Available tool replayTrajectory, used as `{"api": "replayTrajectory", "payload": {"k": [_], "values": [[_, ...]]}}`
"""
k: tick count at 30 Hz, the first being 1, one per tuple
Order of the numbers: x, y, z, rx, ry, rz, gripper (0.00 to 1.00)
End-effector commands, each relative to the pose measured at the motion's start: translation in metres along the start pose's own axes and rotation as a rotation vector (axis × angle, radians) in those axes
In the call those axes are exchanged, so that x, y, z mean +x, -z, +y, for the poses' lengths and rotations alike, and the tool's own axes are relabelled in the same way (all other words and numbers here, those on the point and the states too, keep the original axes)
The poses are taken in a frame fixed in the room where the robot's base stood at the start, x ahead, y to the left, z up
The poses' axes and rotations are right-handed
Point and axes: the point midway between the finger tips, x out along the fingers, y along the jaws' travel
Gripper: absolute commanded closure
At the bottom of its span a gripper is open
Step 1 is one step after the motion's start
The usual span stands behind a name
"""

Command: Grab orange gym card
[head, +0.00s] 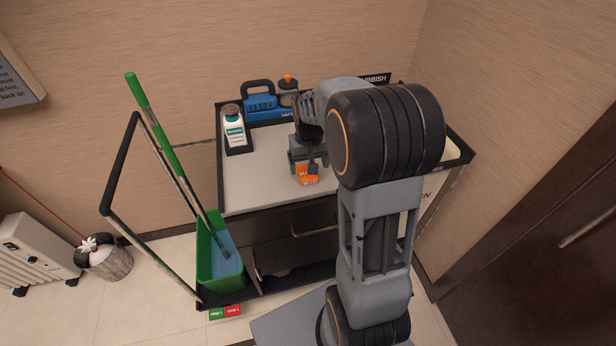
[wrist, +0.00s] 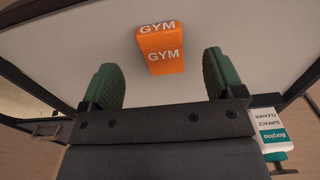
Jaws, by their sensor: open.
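The orange gym card (wrist: 162,47) is a small orange block with white "GYM" lettering. In the wrist view it lies on the pale cart top, just beyond and between the fingertips. In the head view the orange card (head: 307,178) lies near the front edge of the cart top, partly hidden by my gripper. My gripper (head: 308,160) is above the cart top, close to the card. In the wrist view my gripper (wrist: 162,75) has its two green fingers wide apart, with nothing between them.
The cart top (head: 255,185) is clear around the card. A white cleaner bottle (head: 235,133) stands at its left, with a blue case (head: 261,103) and an orange-topped bottle (head: 288,90) at the back. A green bucket (head: 219,262) with a green-handled mop stands at left.

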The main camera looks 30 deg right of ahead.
Motion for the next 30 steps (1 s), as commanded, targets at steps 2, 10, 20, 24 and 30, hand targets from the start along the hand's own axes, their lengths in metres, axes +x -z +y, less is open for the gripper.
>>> {"api": "replayTrajectory", "payload": {"k": [2,10,20,24,30], "values": [[0.007,-0.001,0.000,0.000,0.000,-0.004,0.13],[0.042,0.000,0.000,0.000,0.000,-0.004,0.13],[0.052,0.000,0.000,0.000,0.000,-0.001,0.13],[0.052,0.000,0.000,0.000,0.000,-0.001,0.20],[0.051,0.000,0.000,0.000,0.000,-0.001,0.40]]}}
